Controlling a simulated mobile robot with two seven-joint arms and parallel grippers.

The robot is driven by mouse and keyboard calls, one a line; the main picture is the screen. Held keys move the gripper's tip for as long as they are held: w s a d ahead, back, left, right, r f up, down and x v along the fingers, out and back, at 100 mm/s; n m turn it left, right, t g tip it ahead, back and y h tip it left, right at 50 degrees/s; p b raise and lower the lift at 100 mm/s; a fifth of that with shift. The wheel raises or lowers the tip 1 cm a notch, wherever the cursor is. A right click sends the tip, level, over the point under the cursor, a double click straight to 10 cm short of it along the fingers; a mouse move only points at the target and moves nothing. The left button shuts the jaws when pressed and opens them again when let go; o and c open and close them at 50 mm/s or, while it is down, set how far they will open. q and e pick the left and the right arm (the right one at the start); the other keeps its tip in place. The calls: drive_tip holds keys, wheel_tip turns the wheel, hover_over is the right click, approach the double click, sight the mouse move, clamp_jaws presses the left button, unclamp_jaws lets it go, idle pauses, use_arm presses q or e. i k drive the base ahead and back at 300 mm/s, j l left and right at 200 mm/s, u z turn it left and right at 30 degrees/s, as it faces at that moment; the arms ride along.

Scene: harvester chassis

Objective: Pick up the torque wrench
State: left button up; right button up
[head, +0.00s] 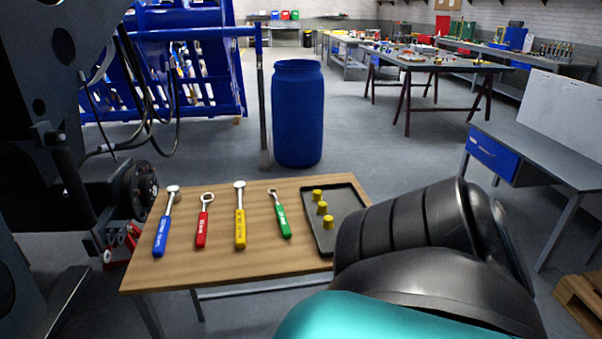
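Wrenches lie in a row on a small wooden table, apart from each other, handles toward me. The blue-handled wrench (163,228) and the yellow-handled wrench (240,223) have long shafts with round, ratchet-like heads. The red-handled wrench (202,227) has a ring head. The green-handled wrench (281,215) is shorter, with a small head. The handle lettering is too small to read, so I cannot tell for certain which is the torque wrench. Neither gripper is in view. A black and teal part of my own arm fills the lower right and hides the table's right front corner.
A black tray (347,197) with yellow caps (322,208) sits on the wooden table (185,270) at the right. The dark harvester chassis (35,110) stands close at the left. A blue barrel (297,115) stands behind. A grey bench (545,150) is at the right.

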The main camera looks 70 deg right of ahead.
sight(240, 186)
drive_tip(key=z, duration=1.75)
